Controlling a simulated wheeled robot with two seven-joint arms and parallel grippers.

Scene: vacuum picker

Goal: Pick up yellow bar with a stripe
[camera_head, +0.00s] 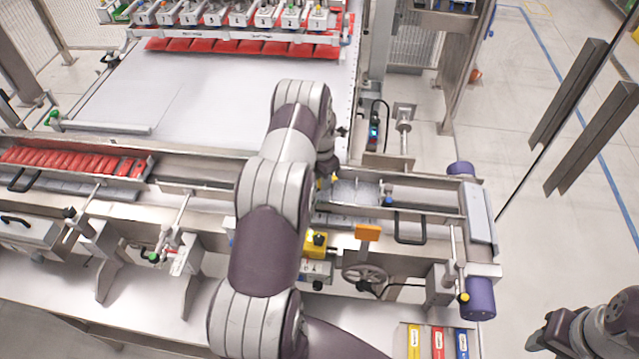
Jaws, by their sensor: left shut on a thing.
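My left arm crosses the middle of the view and bends down over the conveyor. My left gripper (327,172) is mostly hidden behind its own wrist. It is shut on a small yellow thing (334,178), which looks like the yellow bar. Only a bit of it shows, and I cannot make out a stripe. My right gripper (545,334) is at the bottom right, dark and empty-looking, far from the conveyor. Its fingers are too unclear to tell open from shut.
The metal conveyor (425,193) runs across the view, with red packs (75,161) at its left. Behind is a white table (215,95) under a picker head. A handwheel (364,274) and yellow box (315,244) are in front. Yellow, red and blue labels (437,342) lie below.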

